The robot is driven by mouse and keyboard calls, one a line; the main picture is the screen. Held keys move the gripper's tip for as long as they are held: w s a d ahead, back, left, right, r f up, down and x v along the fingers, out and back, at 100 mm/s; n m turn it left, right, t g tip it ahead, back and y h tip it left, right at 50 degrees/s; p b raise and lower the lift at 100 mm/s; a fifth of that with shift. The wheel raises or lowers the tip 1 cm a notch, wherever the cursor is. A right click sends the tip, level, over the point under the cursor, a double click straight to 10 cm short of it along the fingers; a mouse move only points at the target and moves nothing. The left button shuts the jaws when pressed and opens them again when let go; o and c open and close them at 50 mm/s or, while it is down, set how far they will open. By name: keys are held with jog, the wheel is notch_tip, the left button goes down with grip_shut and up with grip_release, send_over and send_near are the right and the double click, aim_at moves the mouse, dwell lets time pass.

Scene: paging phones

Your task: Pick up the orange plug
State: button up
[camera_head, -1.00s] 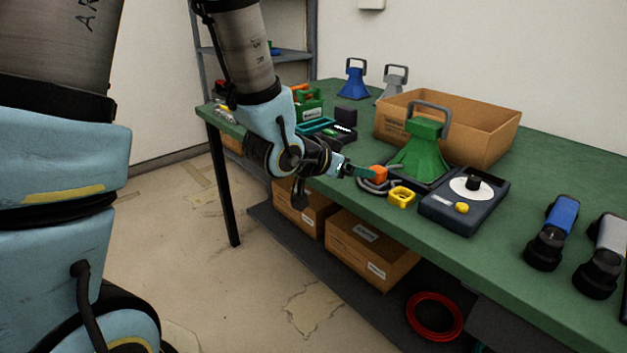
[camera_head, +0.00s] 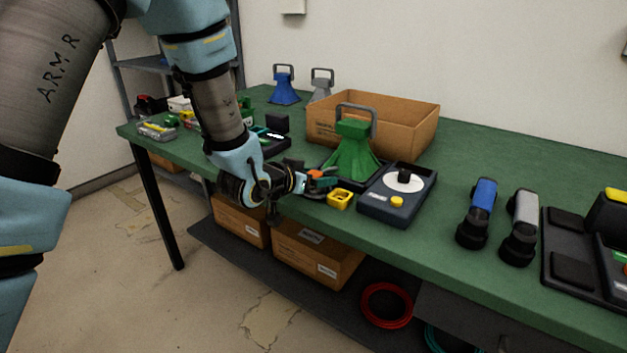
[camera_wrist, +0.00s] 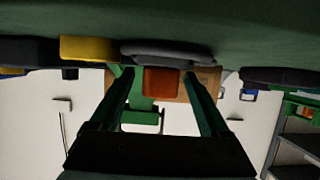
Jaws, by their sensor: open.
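The orange plug (camera_head: 316,174) is at the front edge of the green table, beside the green horn-shaped unit (camera_head: 351,152). In the head view it is partly covered by a teal finger of my gripper (camera_head: 322,180). In the wrist view the orange plug (camera_wrist: 161,82) shows between the two fingers, toward their tips, with a gap on each side. My gripper is open around it. The wrist picture is upside down, with the tabletop above. A grey cable or loop (camera_wrist: 168,53) lies at the plug; how they join is hard to tell.
A yellow piece (camera_head: 340,199) sits right of the plug, then a dark box with a white dial (camera_head: 393,211). A cardboard box (camera_head: 410,128) stands behind the green unit. Blue (camera_head: 482,203) and grey (camera_head: 523,217) handsets stand farther right. Cardboard boxes are on the lower shelf.

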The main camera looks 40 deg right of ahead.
jog(key=shift+x, duration=0.8)
jog(key=shift+c, duration=0.2)
grip_shut()
